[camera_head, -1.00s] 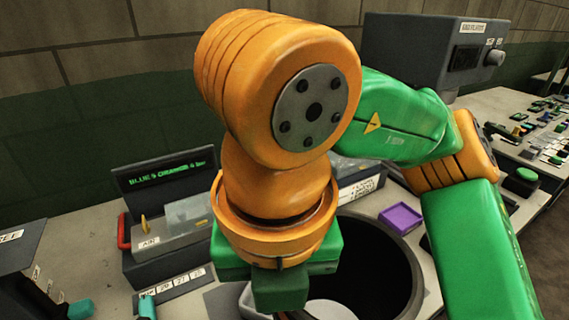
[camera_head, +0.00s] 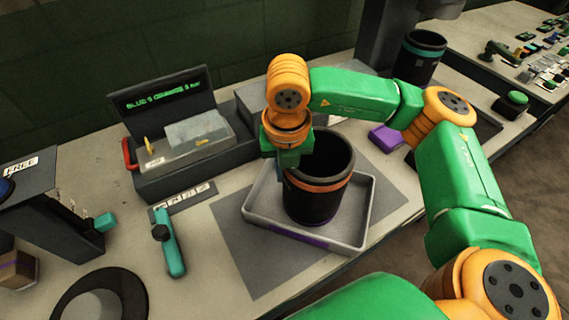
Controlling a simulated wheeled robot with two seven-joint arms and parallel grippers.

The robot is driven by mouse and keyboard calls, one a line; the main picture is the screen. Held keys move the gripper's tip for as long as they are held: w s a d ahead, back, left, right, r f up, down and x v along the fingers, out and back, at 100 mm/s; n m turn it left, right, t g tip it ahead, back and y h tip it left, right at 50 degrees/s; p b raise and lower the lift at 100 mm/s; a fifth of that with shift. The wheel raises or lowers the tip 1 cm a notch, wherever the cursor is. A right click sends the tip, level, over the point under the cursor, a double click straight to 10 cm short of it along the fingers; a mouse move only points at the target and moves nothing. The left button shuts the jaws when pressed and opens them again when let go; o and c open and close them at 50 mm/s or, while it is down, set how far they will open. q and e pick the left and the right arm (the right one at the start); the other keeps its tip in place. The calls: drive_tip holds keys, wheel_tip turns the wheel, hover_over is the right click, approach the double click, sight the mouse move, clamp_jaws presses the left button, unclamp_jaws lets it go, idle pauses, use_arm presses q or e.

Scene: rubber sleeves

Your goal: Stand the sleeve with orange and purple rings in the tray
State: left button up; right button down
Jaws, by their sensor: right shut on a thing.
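The sleeve (camera_head: 315,200) is a black open cylinder with an orange ring near its top and purple low down. It looks upright or nearly so, over the pale shallow tray (camera_head: 362,215), in the middle of the view. Its lower end overlaps the tray's near side; I cannot tell whether it rests on the tray floor. My right gripper (camera_head: 288,168) comes down at the sleeve's left rim and is shut on its wall; the fingertips are mostly hidden. My left gripper is out of view.
A second black sleeve with a teal ring (camera_head: 420,58) stands at the back right. A purple block (camera_head: 385,138) lies right of the tray. A machine with a green-lettered display (camera_head: 165,88) stands behind left. A teal-handled tool (camera_head: 170,250) and a dark round ring (camera_head: 70,300) lie at left.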

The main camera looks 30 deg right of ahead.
drive_tip(key=shift+a+f+b, duration=0.1)
drive_tip(key=shift+f+b, duration=0.1)
drive_tip(key=shift+b, duration=0.15)
drive_tip(key=c, duration=1)
unclamp_jaws()
drive_tip(key=shift+r, duration=0.1)
drive_tip(key=shift+o, duration=0.2)
drive_tip(key=shift+r, duration=0.1)
drive_tip(key=shift+r+p, duration=0.25)
drive_tip(key=shift+p, duration=0.05)
drive_tip(key=r, duration=0.4)
drive_tip(key=r+b, duration=0.1)
drive_tip(key=shift+s+a+r, duration=0.15)
drive_tip(key=shift+s+r, duration=0.2)
drive_tip(key=shift+r, duration=0.05)
drive_tip(key=r, duration=0.4)
drive_tip(key=r+p, duration=0.1)
drive_tip(key=shift+s+a+r, duration=0.1)
drive_tip(key=shift+s+r, duration=0.3)
